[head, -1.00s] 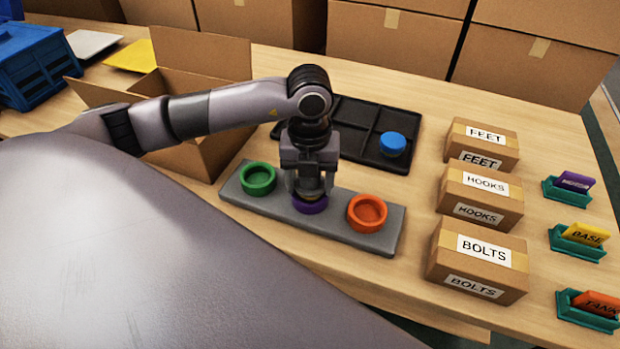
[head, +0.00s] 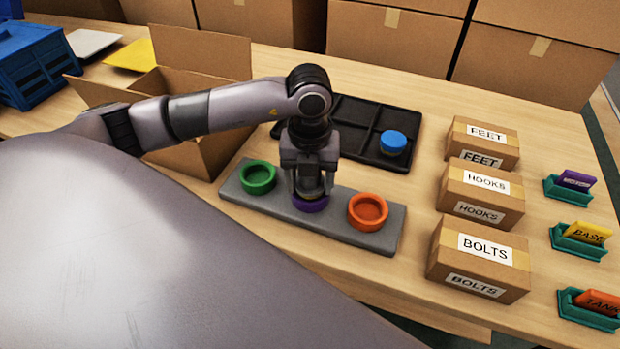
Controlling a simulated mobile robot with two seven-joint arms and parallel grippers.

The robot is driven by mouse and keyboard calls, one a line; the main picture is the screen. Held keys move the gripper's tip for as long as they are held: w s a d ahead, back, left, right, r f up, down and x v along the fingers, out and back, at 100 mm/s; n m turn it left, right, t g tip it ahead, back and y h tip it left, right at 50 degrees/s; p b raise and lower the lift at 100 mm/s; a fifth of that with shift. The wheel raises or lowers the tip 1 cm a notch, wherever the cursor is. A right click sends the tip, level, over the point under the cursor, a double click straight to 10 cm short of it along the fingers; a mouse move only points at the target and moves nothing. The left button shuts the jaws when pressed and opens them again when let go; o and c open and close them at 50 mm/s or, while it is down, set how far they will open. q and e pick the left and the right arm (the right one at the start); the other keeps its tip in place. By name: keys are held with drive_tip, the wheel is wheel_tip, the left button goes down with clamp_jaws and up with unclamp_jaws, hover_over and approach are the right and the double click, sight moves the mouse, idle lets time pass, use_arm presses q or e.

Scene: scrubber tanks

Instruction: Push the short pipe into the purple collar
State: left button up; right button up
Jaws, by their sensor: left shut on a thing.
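The purple collar (head: 310,204) sits in the middle of a grey base plate (head: 335,229), between a green collar and an orange collar. My left gripper (head: 311,190) points straight down right over the purple collar. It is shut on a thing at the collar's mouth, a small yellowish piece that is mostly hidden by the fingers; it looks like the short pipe. I cannot tell how deep it sits in the collar. My right gripper is not in view.
The green collar (head: 258,176) and orange collar (head: 368,210) flank the gripper closely. Behind is a black divided tray (head: 352,116) with a blue round piece (head: 393,142). Boxes labelled FEET (head: 483,142), HOOKS (head: 480,193) and BOLTS (head: 478,260) stand right. An open carton (head: 222,135) is behind the arm.

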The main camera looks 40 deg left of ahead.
use_arm(q)
drive_tip(key=shift+s+f, duration=0.1)
drive_tip(key=shift+f, duration=0.2)
